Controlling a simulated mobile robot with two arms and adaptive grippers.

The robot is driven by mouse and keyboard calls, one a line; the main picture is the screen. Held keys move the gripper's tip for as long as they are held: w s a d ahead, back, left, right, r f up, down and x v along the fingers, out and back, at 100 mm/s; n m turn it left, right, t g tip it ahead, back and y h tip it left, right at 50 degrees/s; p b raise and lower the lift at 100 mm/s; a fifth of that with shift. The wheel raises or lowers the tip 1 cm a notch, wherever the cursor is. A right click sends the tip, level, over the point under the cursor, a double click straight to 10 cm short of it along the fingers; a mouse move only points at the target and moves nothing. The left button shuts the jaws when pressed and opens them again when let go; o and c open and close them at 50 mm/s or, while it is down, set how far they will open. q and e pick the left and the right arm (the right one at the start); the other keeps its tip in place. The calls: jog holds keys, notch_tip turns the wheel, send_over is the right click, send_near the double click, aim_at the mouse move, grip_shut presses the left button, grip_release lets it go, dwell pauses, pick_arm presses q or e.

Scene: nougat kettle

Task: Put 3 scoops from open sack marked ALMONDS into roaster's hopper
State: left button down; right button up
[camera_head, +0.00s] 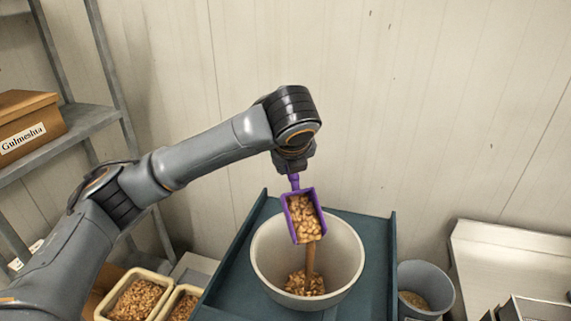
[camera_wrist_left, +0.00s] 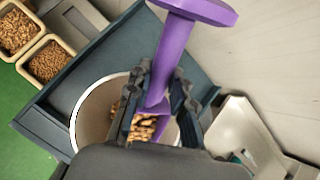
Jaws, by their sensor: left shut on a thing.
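My left gripper (camera_head: 294,176) is shut on the handle of a purple scoop (camera_head: 290,218). It also shows in the left wrist view (camera_wrist_left: 164,98), with the scoop handle (camera_wrist_left: 172,52) between its fingers. The scoop is tilted mouth-down over a round pale vessel (camera_head: 264,262) and still holds tan nuts (camera_head: 305,218). A brown streak runs down from its mouth into the vessel; I cannot tell whether it is falling nuts. More nuts (camera_head: 298,284) lie on the vessel's bottom. I see no marking on the vessel and no sack marked ALMONDS. My right gripper is out of view.
The vessel stands on a blue-green surface with raised sides (camera_head: 240,262). Tubs of nuts (camera_head: 134,300) are at lower left. A grey bucket (camera_head: 428,284) and a metal counter (camera_head: 510,255) are on the right. A shelf with a "Gulmeshta" box (camera_head: 30,122) stands far left.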

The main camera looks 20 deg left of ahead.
pick_arm(q)
jog(key=s+d+r+t+y, duration=0.3)
jog(key=s+d+r+t, duration=0.1)
jog(key=s, duration=0.1)
jog(key=shift+s+r+m+t, duration=0.15)
jog(key=shift+r+m+t, duration=0.1)
jog(key=shift+m+t, duration=0.15)
dwell(0.5)
notch_tip(320, 180, up, 5)
jog(key=n+g+h, duration=0.1)
jog(key=g+h, duration=0.2)
jog(key=g, duration=0.2)
jog(key=g+h, duration=0.4)
jog(key=g, duration=0.1)
jog(key=shift+n+g, duration=0.4)
